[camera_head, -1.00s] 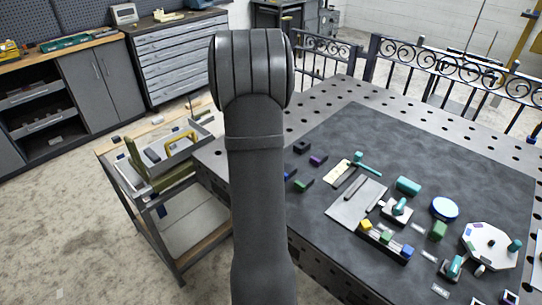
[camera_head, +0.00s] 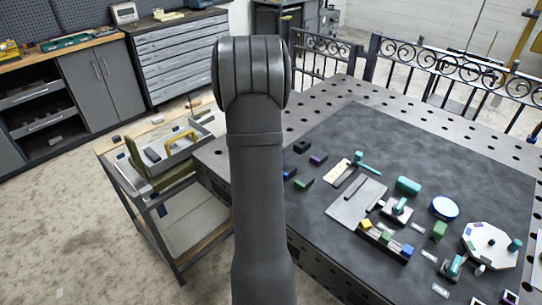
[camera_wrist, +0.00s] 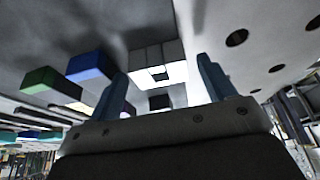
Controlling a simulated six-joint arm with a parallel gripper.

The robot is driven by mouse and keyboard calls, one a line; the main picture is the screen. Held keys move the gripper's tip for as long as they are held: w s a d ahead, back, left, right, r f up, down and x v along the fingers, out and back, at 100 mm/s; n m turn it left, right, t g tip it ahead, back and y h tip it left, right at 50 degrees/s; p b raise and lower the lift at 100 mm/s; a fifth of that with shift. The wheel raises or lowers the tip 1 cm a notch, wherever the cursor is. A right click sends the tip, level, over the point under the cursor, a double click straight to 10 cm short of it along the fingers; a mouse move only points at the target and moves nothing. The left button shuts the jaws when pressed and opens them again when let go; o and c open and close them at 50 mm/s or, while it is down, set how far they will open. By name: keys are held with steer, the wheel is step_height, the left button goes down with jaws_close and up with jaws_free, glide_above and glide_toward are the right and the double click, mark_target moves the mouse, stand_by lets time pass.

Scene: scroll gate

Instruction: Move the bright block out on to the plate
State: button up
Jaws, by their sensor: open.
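My gripper (camera_wrist: 163,88) is open in the wrist view, with one finger on each side and nothing clearly held. In the head view my own arm hides it. A yellow block (camera_head: 366,224) sits at the left end of a row with a green block (camera_head: 386,237) and a blue block (camera_head: 407,251), in front of a flat grey plate (camera_head: 343,211). I cannot tell for sure which block is the bright one.
A teal-handled tool (camera_head: 398,207) stands beside the grey plate. A pale octagonal board (camera_head: 488,243) carries small pieces at the right. A teal cylinder (camera_head: 408,185) and a green block (camera_head: 438,230) lie nearby. The far part of the dark mat (camera_head: 400,130) is clear.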

steer(key=v, duration=1.2)
steer(key=shift+r, duration=0.15)
steer(key=x, duration=1.2)
steer(key=shift+w+r, duration=0.1)
steer(key=shift+r, duration=1.25)
